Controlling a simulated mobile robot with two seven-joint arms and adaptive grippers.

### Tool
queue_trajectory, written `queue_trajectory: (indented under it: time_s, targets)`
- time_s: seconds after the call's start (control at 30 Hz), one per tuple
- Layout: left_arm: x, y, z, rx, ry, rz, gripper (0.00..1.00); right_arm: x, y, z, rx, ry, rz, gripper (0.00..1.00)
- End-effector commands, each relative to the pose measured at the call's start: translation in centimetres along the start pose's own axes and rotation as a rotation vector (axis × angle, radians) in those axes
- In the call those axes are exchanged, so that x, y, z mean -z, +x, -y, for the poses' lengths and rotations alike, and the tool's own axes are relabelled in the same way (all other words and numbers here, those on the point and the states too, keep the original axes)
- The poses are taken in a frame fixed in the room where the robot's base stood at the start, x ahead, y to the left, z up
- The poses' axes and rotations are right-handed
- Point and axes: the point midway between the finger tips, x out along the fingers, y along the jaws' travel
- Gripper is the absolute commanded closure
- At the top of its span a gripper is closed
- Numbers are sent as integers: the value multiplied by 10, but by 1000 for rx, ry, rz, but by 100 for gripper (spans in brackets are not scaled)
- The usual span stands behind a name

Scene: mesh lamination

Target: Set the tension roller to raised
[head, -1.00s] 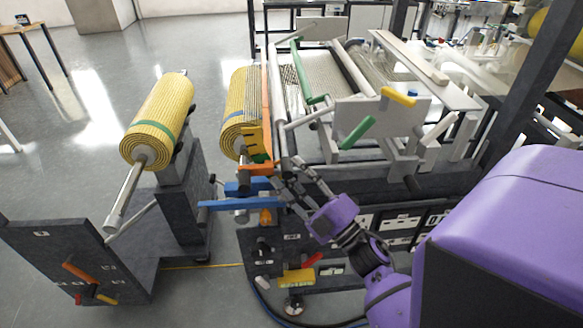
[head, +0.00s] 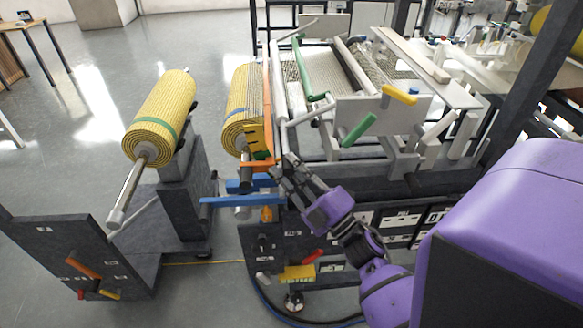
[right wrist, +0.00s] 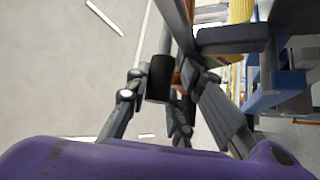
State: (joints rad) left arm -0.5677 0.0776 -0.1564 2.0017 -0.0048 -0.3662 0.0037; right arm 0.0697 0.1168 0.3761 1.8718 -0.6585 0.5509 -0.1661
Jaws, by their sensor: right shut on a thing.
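A pale grey bar (head: 278,100) runs along the near left edge of the laminator frame, beside a long orange bar (head: 266,90). I cannot tell for certain which bar is the tension roller. My right gripper (head: 283,176) is at the lower front end of these bars. In the right wrist view, its fingers (right wrist: 170,105) are shut around a dark cylindrical grip (right wrist: 160,78) at the end of a grey bar (right wrist: 166,38). In the head view, the fingers mostly hide this contact. My left gripper is not in view.
A yellow mesh roll (head: 160,115) stands on a dark stand at left, another (head: 240,110) beside the frame. Blue bars (head: 240,196) lie just left of my gripper. Green (head: 358,129) and yellow (head: 399,94) handles sit on the frame. Floor is open at far left.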

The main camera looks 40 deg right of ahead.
Motion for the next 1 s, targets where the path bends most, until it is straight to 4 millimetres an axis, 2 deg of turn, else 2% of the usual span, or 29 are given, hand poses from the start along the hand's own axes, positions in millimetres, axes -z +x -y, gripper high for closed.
queue_trajectory:
  time_s: [0.17,0.3,0.43,0.57,0.8,0.83,0.97,1.0]
  targets:
    - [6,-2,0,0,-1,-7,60,17,17,-18,-90,83,-4,100]
    - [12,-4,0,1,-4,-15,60,38,38,-44,-210,195,-10,100]
    - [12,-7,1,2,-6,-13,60,48,48,-63,-285,266,-12,100]
    - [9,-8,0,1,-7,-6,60,51,51,-68,-311,293,-13,100]
    - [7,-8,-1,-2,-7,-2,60,50,49,-65,-306,292,-9,100]
    - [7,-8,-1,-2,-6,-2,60,50,49,-65,-306,292,-9,77]
    - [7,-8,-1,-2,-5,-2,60,49,48,-64,-303,293,-6,61]
    - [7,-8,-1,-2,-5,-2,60,48,48,-63,-302,293,-5,61]
